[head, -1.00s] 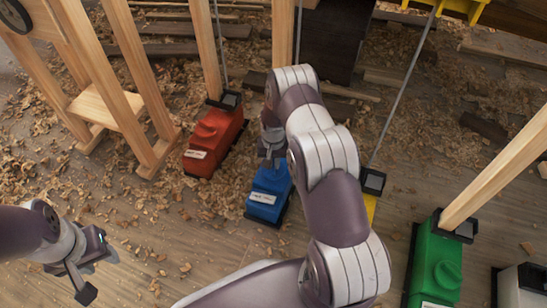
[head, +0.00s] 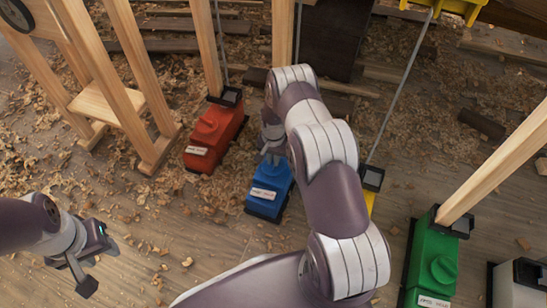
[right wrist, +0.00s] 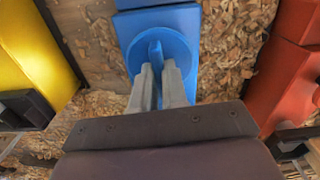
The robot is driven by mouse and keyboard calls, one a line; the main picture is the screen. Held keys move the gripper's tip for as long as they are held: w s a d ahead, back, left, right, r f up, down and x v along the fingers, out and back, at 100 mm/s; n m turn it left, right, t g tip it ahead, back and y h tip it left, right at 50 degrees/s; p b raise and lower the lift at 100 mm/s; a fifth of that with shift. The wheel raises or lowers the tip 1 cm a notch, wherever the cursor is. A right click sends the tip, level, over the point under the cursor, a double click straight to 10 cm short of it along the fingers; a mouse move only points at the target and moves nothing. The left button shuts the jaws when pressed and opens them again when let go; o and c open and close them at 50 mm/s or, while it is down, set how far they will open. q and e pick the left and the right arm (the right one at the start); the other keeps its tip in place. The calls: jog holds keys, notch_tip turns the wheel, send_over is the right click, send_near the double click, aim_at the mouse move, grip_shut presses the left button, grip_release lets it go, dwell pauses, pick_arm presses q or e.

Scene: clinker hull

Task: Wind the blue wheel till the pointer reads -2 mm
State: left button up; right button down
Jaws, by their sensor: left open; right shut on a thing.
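The blue jack (head: 268,190) stands on the plank floor in the middle of the head view, with a pale label on its near face. Its round blue wheel (right wrist: 176,48) shows in the right wrist view, with a raised grip across it. My right gripper (right wrist: 160,80) is shut on that grip, its two grey fingers on either side. In the head view my right arm hides the wheel and most of that gripper. My left gripper (head: 93,262) is open and empty at the lower left, far from the jack. I cannot make out a pointer or scale.
A red jack (head: 212,137) stands left of the blue one. A yellow jack (right wrist: 40,55), a green jack (head: 432,262) and a white jack (head: 518,286) stand to the right. Wooden props rise from several. A wooden frame (head: 110,100) stands at the left; shavings litter the floor.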

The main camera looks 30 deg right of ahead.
jog(key=c, duration=1.2)
grip_release()
jog(key=shift+o, duration=0.2)
notch_tip(320, 180, up, 13)
jog(key=p, duration=0.7)
jog(key=shift+f, duration=0.15)
